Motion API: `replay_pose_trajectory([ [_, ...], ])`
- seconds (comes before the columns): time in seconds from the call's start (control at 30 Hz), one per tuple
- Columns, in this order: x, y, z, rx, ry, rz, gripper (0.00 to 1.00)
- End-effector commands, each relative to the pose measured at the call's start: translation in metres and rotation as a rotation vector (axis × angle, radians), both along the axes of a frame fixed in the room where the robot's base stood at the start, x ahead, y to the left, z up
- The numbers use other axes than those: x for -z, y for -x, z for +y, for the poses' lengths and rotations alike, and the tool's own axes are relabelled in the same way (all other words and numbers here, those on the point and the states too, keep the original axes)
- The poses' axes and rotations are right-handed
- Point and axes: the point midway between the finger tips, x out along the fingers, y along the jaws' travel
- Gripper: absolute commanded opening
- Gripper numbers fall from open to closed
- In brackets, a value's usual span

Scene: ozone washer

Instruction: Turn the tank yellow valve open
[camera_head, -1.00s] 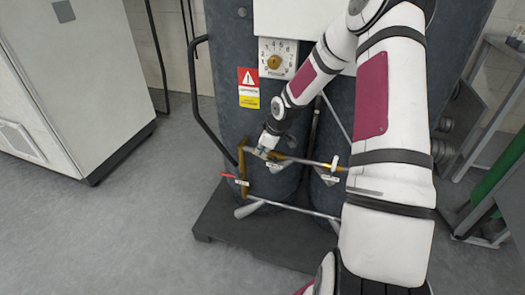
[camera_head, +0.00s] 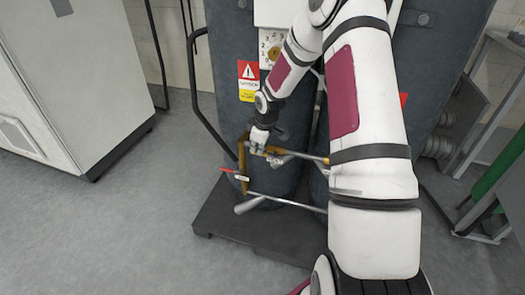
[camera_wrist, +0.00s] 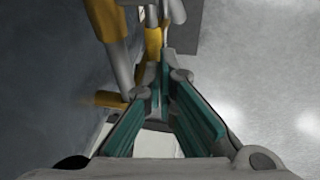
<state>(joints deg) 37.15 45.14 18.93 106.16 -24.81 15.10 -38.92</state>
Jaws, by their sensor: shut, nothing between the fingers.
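The tank's yellow pipework (camera_head: 243,165) runs along the front of the dark tanks in the head view. A yellow fitting (camera_head: 274,158) with a grey lever sits on the upper pipe; which part is the yellow valve is hard to tell. My gripper (camera_head: 257,150) points down at the upper left corner of this pipework, very close to it; contact is unclear. In the wrist view my gripper (camera_wrist: 163,78) has its teal-lined fingers converging at the tips, shut and empty. Yellow parts (camera_wrist: 107,18) lie just beyond and left of the fingertips. My arm hides the pipe's right end.
A red-handled valve (camera_head: 232,173) is on the left, below my gripper. A lower grey pipe (camera_head: 290,204) crosses above the dark base (camera_head: 225,222). A curved black rail (camera_head: 200,100) stands left of the tank (camera_head: 228,60). The floor between tank and grey cabinet (camera_head: 60,90) is clear.

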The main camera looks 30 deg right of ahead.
Motion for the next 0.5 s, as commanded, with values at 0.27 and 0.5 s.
replay_pose_trajectory([
  [0.27,-0.04,0.011,-0.001,0.002,0.003,-0.005,0.0],
  [0.5,-0.046,0.062,0.001,0.002,0.0,0.003,0.0],
])
